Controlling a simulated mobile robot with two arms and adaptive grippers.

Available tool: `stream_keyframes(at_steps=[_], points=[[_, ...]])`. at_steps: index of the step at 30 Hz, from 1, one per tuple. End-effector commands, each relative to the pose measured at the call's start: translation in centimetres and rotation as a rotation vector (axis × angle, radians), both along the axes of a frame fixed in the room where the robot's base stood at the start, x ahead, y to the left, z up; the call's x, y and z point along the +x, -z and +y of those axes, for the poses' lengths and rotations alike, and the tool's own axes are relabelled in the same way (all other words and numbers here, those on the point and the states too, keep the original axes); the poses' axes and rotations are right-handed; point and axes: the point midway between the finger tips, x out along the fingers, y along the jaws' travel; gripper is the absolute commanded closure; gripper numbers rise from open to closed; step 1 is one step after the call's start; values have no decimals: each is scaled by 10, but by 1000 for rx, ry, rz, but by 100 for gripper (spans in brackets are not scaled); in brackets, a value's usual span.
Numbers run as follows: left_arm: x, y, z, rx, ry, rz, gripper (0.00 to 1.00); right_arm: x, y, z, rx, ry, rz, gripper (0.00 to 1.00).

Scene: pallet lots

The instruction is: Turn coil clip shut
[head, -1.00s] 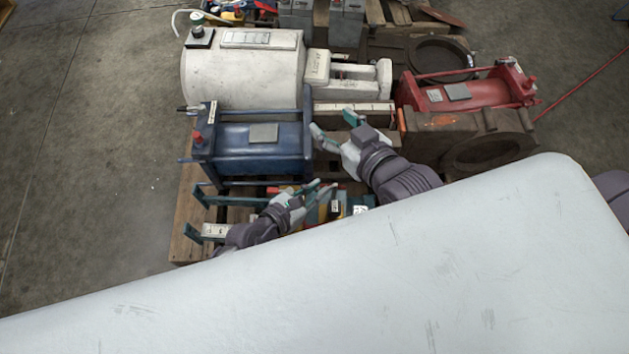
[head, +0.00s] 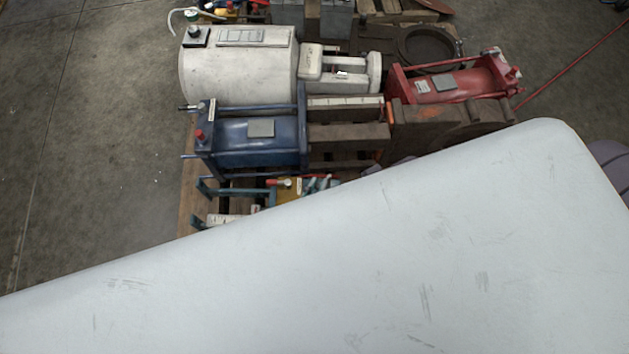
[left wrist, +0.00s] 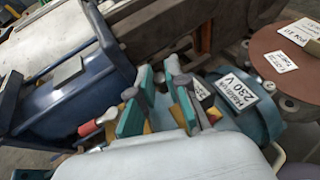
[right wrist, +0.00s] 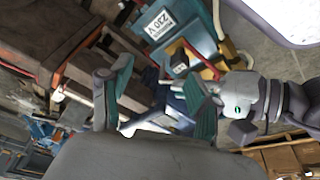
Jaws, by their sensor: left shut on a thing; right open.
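The coil (left wrist: 238,100) is a teal-blue body with a white 230 V label in the left wrist view; it also shows in the right wrist view (right wrist: 165,28). A red and yellow part, apparently the coil clip (right wrist: 203,62), sits beside it. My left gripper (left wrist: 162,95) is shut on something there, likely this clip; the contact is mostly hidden. In the head view only bits of the left gripper (head: 318,183) show past the white panel. My right gripper (right wrist: 160,100) is open and empty, near the coil; the panel hides it in the head view.
A blue motor (head: 260,145), a white motor (head: 240,70) and a red motor (head: 450,85) stand close around on pallets. A brown disc with labels (left wrist: 290,55) lies near the coil. Bare floor (head: 90,130) is free on the left.

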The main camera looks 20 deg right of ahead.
Motion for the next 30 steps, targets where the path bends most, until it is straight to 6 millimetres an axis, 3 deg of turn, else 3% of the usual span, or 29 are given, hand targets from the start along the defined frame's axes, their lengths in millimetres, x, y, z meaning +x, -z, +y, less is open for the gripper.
stream_keyframes(at_steps=[9, 29, 30], points=[[-7, 0, -6, -1, -150, 2, 100, 4, 30, 1, 0, -2, 14, 38], [-9, 0, -7, -1, -201, 1, 100, 5, 36, 1, -1, -2, 17, 38], [-9, 0, -7, -1, -201, 1, 78, 5, 36, 1, -1, -2, 17, 38]])
